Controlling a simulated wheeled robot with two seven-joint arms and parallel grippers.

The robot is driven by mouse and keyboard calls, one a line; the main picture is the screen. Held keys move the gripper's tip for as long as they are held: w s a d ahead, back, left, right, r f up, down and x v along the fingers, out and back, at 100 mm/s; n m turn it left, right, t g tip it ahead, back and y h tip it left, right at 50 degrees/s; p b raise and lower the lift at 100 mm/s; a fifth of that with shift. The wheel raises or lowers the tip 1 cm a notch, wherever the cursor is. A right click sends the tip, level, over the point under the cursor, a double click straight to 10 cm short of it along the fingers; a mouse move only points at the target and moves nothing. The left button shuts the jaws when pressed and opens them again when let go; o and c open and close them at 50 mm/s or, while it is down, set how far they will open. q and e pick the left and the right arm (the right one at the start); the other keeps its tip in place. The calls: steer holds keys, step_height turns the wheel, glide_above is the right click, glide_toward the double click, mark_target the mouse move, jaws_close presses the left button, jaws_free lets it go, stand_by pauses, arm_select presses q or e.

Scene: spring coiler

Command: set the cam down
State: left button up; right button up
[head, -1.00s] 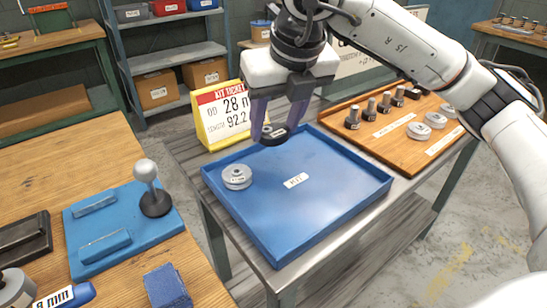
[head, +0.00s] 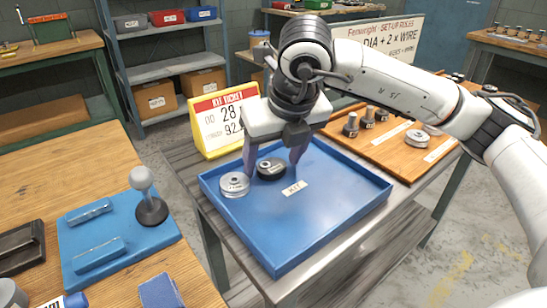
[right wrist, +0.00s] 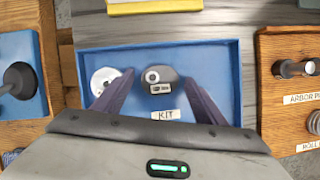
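The cam (head: 271,169) is a dark disc with a light hub, lying in the blue kit tray (head: 335,208) to the right of a silver grooved roller (head: 235,184). In the right wrist view the cam (right wrist: 160,80) sits between the spread fingers, with a gap on each side. My right gripper (head: 273,168) is open above the tray, its fingers apart around the cam and not gripping it. The right wrist view also shows the silver roller (right wrist: 104,80) by the left finger. My left gripper is not in view.
A yellow-framed kit ticket (head: 226,119) stands behind the tray. A wooden board (head: 395,148) with dark arbors and silver rollers lies to the right. A blue fixture with a ball-topped lever (head: 142,180) is on the left bench. The tray's front and right are clear.

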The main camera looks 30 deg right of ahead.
steer(key=shift+r, duration=0.1)
steer(key=v, duration=0.7)
steer(key=shift+r+p, duration=0.3)
steer(key=shift+p, duration=0.15)
steer(key=shift+s, duration=0.1)
